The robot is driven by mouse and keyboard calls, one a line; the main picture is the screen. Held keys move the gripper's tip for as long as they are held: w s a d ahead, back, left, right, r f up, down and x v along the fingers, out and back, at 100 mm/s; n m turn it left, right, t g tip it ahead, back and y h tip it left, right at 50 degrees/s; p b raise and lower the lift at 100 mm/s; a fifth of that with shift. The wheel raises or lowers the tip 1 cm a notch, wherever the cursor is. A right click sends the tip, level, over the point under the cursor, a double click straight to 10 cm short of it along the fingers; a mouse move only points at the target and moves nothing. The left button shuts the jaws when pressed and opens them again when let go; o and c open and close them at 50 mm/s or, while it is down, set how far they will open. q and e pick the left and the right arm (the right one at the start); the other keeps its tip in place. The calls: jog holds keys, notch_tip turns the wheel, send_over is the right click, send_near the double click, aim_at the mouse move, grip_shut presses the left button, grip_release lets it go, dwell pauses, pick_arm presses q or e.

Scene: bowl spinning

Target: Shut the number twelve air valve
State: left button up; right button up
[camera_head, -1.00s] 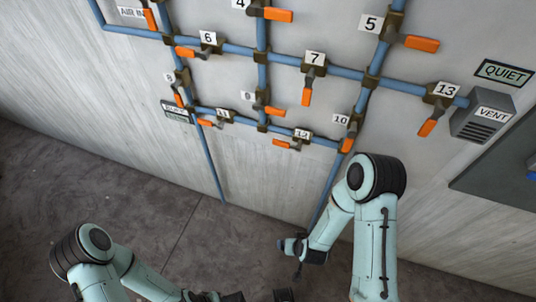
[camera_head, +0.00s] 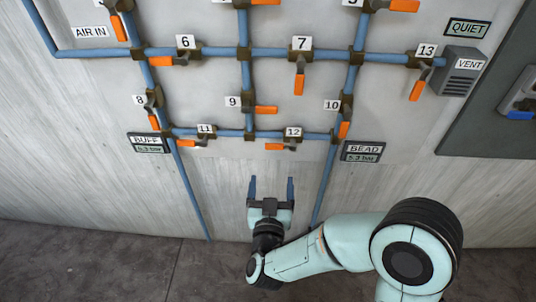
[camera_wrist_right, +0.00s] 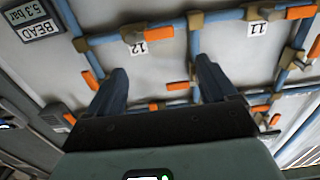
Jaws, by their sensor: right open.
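The number twelve valve (camera_head: 292,146) sits on the lowest horizontal blue pipe, under its white label 12 (camera_head: 293,132). Its orange handle (camera_head: 275,147) points left, along the pipe. In the right wrist view, which is turned upside down, the label 12 (camera_wrist_right: 140,47) and the orange handle (camera_wrist_right: 160,31) show beyond the fingertips. My right gripper (camera_head: 271,182) is open and empty, its two blue fingers pointing up at the wall below valve 12. The fingers are apart from the handle; they also frame bare panel in the wrist view (camera_wrist_right: 162,75). My left gripper is out of view.
Valve 11 (camera_head: 187,143) is left on the same pipe; valve 10's handle (camera_head: 344,130) and valve 9's handle (camera_head: 266,110) are close by. The BEAD gauge (camera_head: 361,151) and BUFF gauge (camera_head: 148,143) flank the pipes. Slanting blue pipes run down either side of my right gripper.

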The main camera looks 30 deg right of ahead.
aim_at(274, 147)
jog(key=b+x, duration=0.1)
jog(key=x, duration=1.2)
jog(key=shift+w, duration=0.1)
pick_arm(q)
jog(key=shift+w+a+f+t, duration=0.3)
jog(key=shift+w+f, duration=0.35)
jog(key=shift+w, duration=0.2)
pick_arm(e)
jog(key=c, duration=1.5)
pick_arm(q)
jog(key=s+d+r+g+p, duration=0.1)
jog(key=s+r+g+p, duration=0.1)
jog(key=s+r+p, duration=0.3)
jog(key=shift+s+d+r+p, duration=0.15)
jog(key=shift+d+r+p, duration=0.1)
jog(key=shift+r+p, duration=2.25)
pick_arm(e)
jog(key=s+d+f+n, duration=0.2)
jog(key=d+f+n, duration=0.2)
jog(key=n, duration=1.4)
jog(key=shift+s+f, duration=0.3)
jog(key=shift+f, duration=0.7)
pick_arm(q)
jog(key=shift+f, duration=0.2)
pick_arm(e)
jog(key=shift+d, duration=0.15)
jog(key=o, duration=1.5)
